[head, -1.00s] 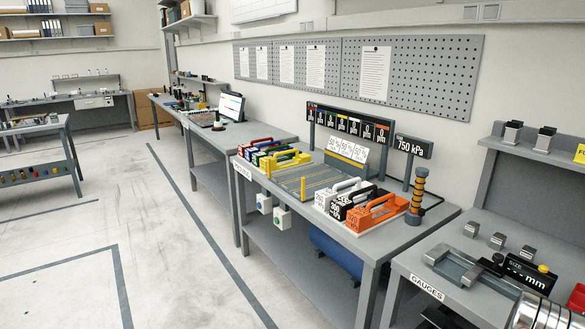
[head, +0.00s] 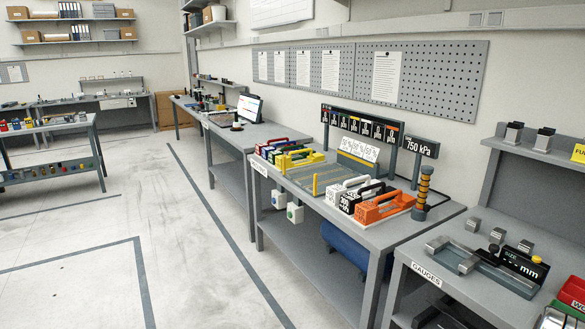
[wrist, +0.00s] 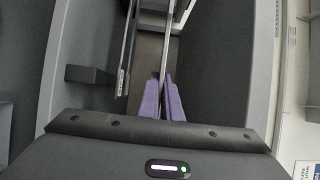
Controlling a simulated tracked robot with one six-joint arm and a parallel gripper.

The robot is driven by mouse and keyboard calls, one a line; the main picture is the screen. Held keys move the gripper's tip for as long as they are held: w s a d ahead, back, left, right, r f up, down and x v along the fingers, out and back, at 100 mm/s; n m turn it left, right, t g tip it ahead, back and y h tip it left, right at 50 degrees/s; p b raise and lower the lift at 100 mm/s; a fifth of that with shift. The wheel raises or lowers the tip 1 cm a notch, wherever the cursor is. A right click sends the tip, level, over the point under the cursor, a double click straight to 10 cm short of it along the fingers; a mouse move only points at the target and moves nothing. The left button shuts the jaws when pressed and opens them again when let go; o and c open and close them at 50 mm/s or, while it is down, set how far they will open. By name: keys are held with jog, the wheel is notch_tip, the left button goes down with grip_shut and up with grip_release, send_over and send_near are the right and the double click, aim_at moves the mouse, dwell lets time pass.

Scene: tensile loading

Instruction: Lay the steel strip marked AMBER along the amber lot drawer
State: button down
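In the wrist view my gripper (wrist: 163,98) has two purple fingers close together. They are shut on a thin grey strip (wrist: 168,55), seen nearly edge-on and running away from me between them. Another long, bright-edged strip-like piece (wrist: 127,50) lies to its left, apart from the fingers. I can read no AMBER mark on either. Dark grey walls stand on both sides of the fingers. My gripper does not show in the head view. I cannot pick out the amber lot drawer in either view.
In the head view a grey bench (head: 385,238) carries coloured handled blocks, including an orange one (head: 385,206), below a display rail (head: 360,126). The GAUGES bench (head: 450,290) is at the right. Open floor (head: 190,240) lies to the left.

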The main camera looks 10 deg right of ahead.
jog(key=w+a+r+n+t+y, duration=0.1)
jog(key=w+a+r+n+y, duration=0.1)
jog(key=w+a+r, duration=0.55)
jog(key=w+a+r+n+t+y, duration=0.1)
jog(key=w+a+r+y, duration=0.15)
jog(key=w+a, duration=0.95)
jog(key=w+a+r+n+t+y, duration=0.1)
jog(key=a+r, duration=0.5)
jog(key=a, duration=0.9)
jog(key=w+a+r+n+y, duration=0.2)
jog(key=a+r+y, duration=0.3)
jog(key=a, duration=1.1)
jog(key=shift+a+r+n+t, duration=0.25)
jog(key=shift+r+n+t, duration=0.15)
jog(key=shift+r+n, duration=0.4)
jog(key=shift+f+y, duration=0.1)
jog(key=shift+y, duration=0.15)
jog(key=shift+s+r, duration=0.4)
jog(key=shift+s, duration=0.45)
jog(key=shift+s+r, duration=0.45)
jog(key=shift+s, duration=0.35)
jog(key=shift+s+r, duration=0.4)
jog(key=shift+s, duration=0.45)
jog(key=shift+r, duration=0.25)
